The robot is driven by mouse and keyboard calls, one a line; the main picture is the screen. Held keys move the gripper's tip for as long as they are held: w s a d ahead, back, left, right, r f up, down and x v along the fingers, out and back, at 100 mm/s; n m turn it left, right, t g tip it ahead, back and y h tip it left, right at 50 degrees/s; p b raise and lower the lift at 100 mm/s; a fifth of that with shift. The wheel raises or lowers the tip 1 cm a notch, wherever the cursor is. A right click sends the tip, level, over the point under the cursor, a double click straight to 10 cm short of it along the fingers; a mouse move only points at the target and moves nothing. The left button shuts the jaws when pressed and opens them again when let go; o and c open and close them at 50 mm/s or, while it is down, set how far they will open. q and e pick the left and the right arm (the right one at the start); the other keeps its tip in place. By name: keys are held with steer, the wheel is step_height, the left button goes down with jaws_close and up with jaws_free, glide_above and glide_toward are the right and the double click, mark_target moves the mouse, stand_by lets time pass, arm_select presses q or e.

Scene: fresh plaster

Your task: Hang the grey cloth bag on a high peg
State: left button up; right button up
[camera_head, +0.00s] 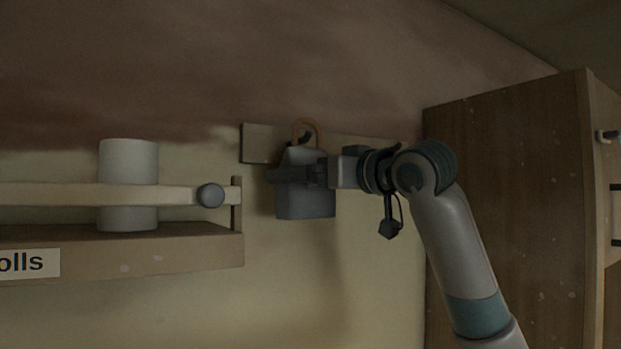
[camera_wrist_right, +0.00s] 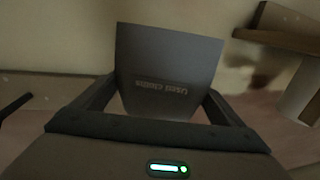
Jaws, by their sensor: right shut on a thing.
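The grey cloth bag (camera_head: 306,208) hangs upright in front of a wooden peg board (camera_head: 260,144) on the wall, with its tan loop handle (camera_head: 313,127) above it. A dark peg shows within the loop; whether the loop bears on it I cannot tell. My right gripper (camera_head: 300,174) comes from the right and is shut on the bag's upper part. In the right wrist view the bag (camera_wrist_right: 165,60), with upside-down lettering "Used cloths", sits between the fingers. My left gripper is out of view.
A shelf (camera_head: 190,247) with a front rail and a white roll (camera_head: 128,160) is at left. A small dark item (camera_head: 390,229) hangs on a loop below my right wrist. A tall wooden cabinet (camera_head: 510,160) stands at right. The wall below the bag is clear.

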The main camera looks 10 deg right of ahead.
steer(key=shift+d+x, duration=0.15)
steer(key=shift+x, duration=0.85)
steer(key=shift+d+x, duration=0.15)
steer(key=shift+x, duration=0.9)
steer(key=shift+w, duration=0.2)
steer(key=shift+f+b, duration=0.75)
steer(key=shift+f, duration=0.25)
stand_by(0.3)
steer(key=o, duration=1)
steer(key=shift+f, duration=0.1)
steer(key=shift+s, duration=0.1)
stand_by(0.3)
